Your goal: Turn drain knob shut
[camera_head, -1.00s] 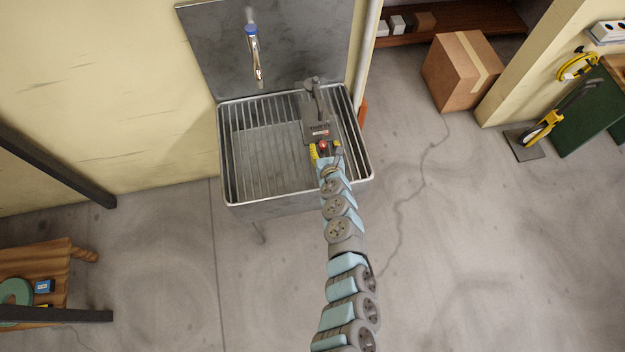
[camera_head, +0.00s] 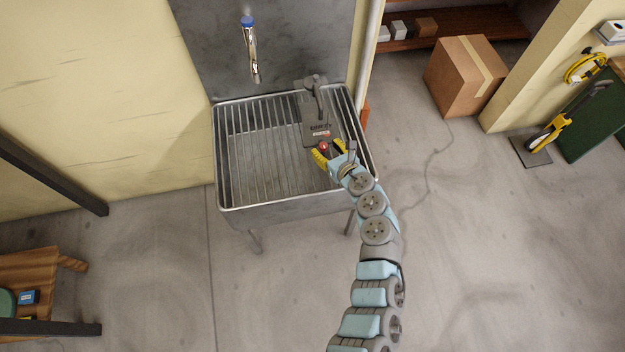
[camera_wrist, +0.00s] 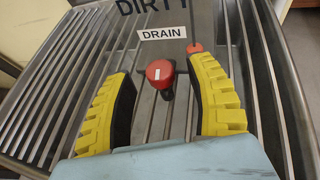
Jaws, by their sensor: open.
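The red drain knob (camera_wrist: 160,74) has a white mark on its top and sits below a white "DRAIN" label (camera_wrist: 162,33) in the wrist view. In the head view the knob (camera_head: 323,146) is small, at the front of a grey device (camera_head: 314,115) on the sink. My gripper (camera_wrist: 160,85) has yellow ribbed fingers spread wide, one on each side of the knob, with gaps on both sides. In the head view my gripper (camera_head: 329,152) is at the knob. A second small red part (camera_wrist: 195,47) shows by the right fingertip.
The device stands on a ribbed metal sink (camera_head: 255,150) with a raised rim. A tap (camera_head: 251,50) hangs over it from the back panel. A cardboard box (camera_head: 465,75) sits on the floor at right. A wooden stand (camera_head: 30,275) is at lower left.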

